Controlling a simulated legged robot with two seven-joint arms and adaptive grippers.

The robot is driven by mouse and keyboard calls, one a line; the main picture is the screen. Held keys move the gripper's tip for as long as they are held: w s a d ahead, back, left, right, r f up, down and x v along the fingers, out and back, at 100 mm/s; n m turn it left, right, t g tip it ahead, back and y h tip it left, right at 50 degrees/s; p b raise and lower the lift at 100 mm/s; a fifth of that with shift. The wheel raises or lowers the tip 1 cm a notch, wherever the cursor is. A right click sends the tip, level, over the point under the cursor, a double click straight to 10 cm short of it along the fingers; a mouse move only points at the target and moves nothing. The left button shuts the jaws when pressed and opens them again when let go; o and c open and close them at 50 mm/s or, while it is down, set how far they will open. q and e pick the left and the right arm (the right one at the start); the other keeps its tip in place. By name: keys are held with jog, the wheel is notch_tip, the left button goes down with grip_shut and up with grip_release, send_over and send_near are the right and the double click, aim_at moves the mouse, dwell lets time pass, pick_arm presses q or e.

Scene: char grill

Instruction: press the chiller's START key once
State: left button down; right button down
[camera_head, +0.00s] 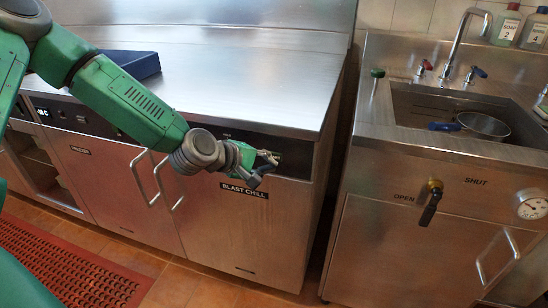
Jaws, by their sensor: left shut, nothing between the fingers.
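The chiller is the steel cabinet with a "BLAST CHILL" label (244,191) on its front, below the worktop. Its dark control panel (292,157) runs under the worktop edge and is partly covered by my left gripper. My left gripper (266,169) is shut and empty, right in front of the panel's right part and just above the label. I cannot tell whether its fingertips touch the panel. The START key cannot be made out; the gripper and wrist hide much of the panel. My right gripper is not in view.
A steel worktop (230,85) with a dark blue tray (130,63) lies above the cabinets. Door handles (145,178) stick out below my forearm. To the right, past a gap, stands a sink unit (400,225) with a pan (484,125) and a valve lever (431,205).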

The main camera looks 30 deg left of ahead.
pick_arm(q)
jog(key=shift+w, duration=0.1)
dwell(0.7)
jog(key=shift+w+r, duration=0.1)
jog(key=shift+w, duration=0.15)
jog(key=shift+w+a, duration=0.15)
jog(key=shift+w, duration=0.2)
dwell(0.7)
jog(key=shift+s, duration=0.75)
jog(key=shift+d, duration=0.2)
jog(key=shift+s+d+p, duration=0.2)
jog(key=shift+s+p, duration=0.1)
jog(key=shift+s, duration=0.5)
jog(key=shift+s+d+p, duration=0.15)
jog(key=shift+s+p, duration=0.1)
jog(key=shift+s, duration=0.6)
jog(key=shift+s+d+p, duration=0.2)
jog(key=shift+s+p, duration=0.1)
jog(key=shift+s, duration=0.5)
